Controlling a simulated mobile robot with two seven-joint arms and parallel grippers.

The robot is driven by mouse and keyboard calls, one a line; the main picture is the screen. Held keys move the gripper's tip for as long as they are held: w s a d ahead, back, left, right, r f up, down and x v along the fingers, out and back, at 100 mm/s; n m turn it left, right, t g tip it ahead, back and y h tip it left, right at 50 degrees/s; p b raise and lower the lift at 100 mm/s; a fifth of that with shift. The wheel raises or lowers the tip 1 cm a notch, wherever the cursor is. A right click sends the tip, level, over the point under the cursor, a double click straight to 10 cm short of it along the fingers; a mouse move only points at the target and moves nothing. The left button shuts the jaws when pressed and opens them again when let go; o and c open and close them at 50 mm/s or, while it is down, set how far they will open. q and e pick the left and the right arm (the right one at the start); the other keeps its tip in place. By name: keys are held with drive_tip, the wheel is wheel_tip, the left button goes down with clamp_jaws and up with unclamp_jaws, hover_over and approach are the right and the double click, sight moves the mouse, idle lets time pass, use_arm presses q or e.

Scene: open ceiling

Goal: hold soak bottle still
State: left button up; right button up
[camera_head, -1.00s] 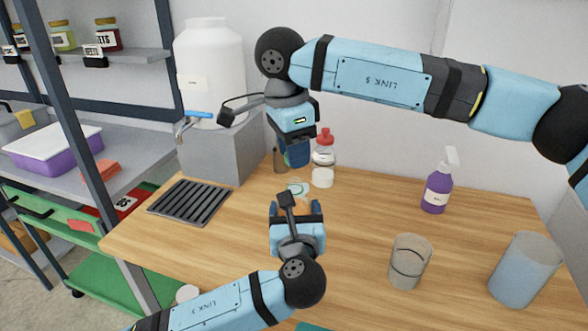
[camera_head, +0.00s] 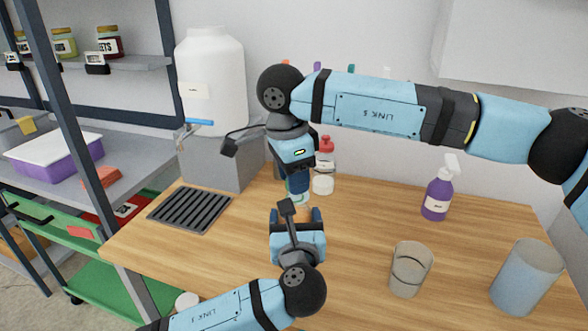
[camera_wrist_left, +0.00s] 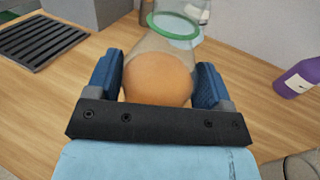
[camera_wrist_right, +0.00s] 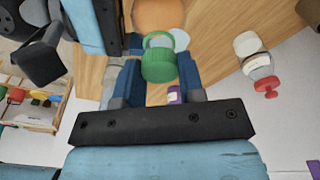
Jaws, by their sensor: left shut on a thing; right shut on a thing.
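The soak bottle appears to be the clear vessel with a rounded orange lower part (camera_wrist_left: 158,80) and a green ring (camera_wrist_left: 172,26) at its upper end. My left gripper (camera_head: 297,213) is shut on its orange part, with a blue finger on each side in the left wrist view. My right gripper (camera_head: 299,186) points down just above and beyond the left one. In the right wrist view a green cap (camera_wrist_right: 160,66) sits between its fingers, with the orange part close beyond. In the head view the grippers hide most of the bottle.
A red-capped bottle (camera_head: 324,158) stands close behind my right gripper. A purple spray bottle (camera_head: 437,195), a clear beaker (camera_head: 409,270) and a bluish cylinder (camera_head: 526,275) stand to the right. A black drain grate (camera_head: 190,210) lies left. The wooden table (camera_head: 350,230) is clear between.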

drive_tip(key=shift+f, duration=0.7)
idle(0.5)
